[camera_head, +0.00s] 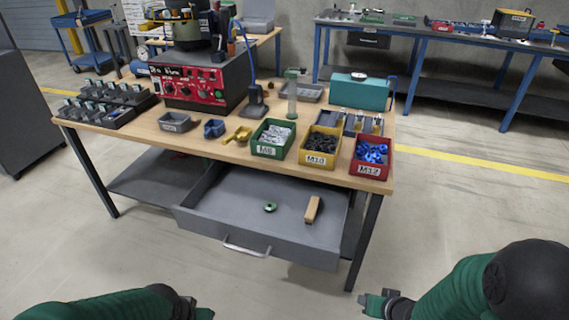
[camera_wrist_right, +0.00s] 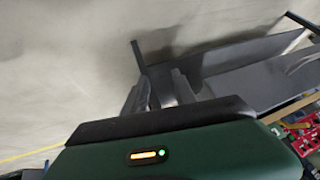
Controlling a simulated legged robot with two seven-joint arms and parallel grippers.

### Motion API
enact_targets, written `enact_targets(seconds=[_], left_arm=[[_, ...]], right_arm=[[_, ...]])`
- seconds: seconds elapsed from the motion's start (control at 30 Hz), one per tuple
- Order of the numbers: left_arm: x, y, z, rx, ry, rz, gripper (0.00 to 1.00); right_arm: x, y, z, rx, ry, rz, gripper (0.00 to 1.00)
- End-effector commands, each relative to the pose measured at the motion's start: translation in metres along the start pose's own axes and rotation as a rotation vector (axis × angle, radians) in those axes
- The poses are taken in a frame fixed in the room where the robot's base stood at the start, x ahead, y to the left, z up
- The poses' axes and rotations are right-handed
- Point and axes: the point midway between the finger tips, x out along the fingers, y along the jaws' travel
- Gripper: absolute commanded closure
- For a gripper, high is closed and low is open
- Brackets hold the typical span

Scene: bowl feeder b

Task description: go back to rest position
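My left gripper (camera_head: 203,313) shows only in part at the bottom edge of the head view, in front of the workbench. Its fingers are mostly cut off. My right gripper (camera_head: 374,303) is at the bottom right, in front of the bench's right leg and apart from it. Nothing is visible in it. In the right wrist view, dark finger parts (camera_wrist_right: 158,90) show beyond the green housing, but their opening is unclear. The workbench (camera_head: 225,148) has its grey drawer (camera_head: 235,205) pulled open. A green round part (camera_head: 270,207) and a wooden block (camera_head: 313,209) lie in the drawer.
Green (camera_head: 268,151), yellow (camera_head: 315,161) and red (camera_head: 368,169) bins stand along the bench's front right. A red-panelled machine (camera_head: 200,85) stands behind. The drawer's handle (camera_head: 246,248) juts toward me. The floor between my grippers and the drawer is clear.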

Motion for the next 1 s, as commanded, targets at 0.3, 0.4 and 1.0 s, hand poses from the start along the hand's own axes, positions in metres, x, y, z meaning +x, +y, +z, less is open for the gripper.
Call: enact_targets(seconds=[0.3,0.4,1.0], left_arm=[[0.000,0.000,0.000,0.000,0.000,0.000,0.61],[-0.026,0.000,-0.006,0.000,-0.002,0.000,0.61],[-0.203,0.000,-0.048,0.000,0.001,0.000,0.61]], right_arm=[[-0.092,-0.026,0.033,-0.191,-0.269,0.168,0.68],[-0.130,-0.044,0.034,-0.212,-0.334,0.142,0.68],[-0.278,-0.080,-0.059,-0.207,-0.335,0.147,0.68]])
